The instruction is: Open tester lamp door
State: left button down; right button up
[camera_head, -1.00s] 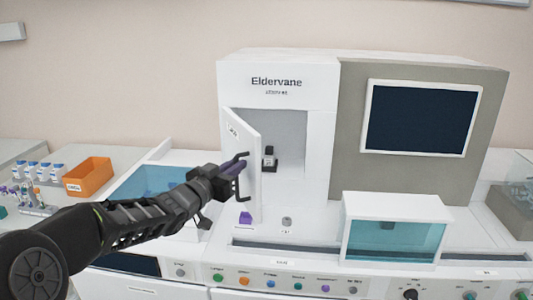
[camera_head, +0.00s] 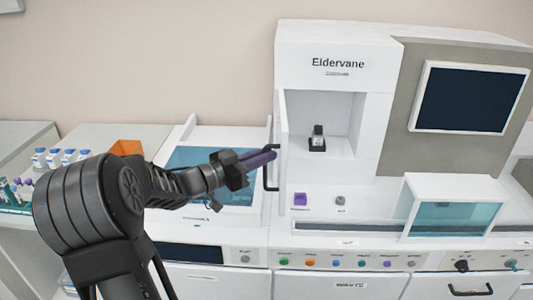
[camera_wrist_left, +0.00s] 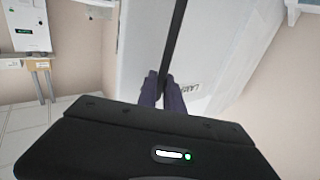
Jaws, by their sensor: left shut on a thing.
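The white lamp door (camera_head: 283,130) of the Eldervane tester stands swung open at the left of its bay, seen nearly edge-on. Its black bar handle (camera_head: 266,180) is on the outer face. My left gripper (camera_head: 272,157) reaches in from the left, with its purple fingers shut on the handle. In the left wrist view the fingers (camera_wrist_left: 165,95) close on the black handle (camera_wrist_left: 176,40) in front of the white door panel (camera_wrist_left: 215,50), which carries a partly hidden label. Inside the open bay (camera_head: 330,105) a small black-and-white fitting (camera_head: 317,140) is visible. My right gripper is out of view.
A blue-windowed cover (camera_head: 215,170) lies behind my left arm. An orange bin (camera_head: 126,147) and capped vials (camera_head: 55,160) are at the left. A screen (camera_head: 468,97) is at the right.

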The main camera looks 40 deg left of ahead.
pick_arm(q)
jog(key=shift+r, duration=0.25)
jog(key=c, duration=1.9)
grip_release()
jog(key=shift+w+a, duration=0.1)
jog(key=o, duration=0.4)
jog(key=shift+w+f, duration=0.1)
jog(key=shift+f, duration=0.1)
jog(key=b+v, duration=0.2)
jog(key=v, duration=0.6)
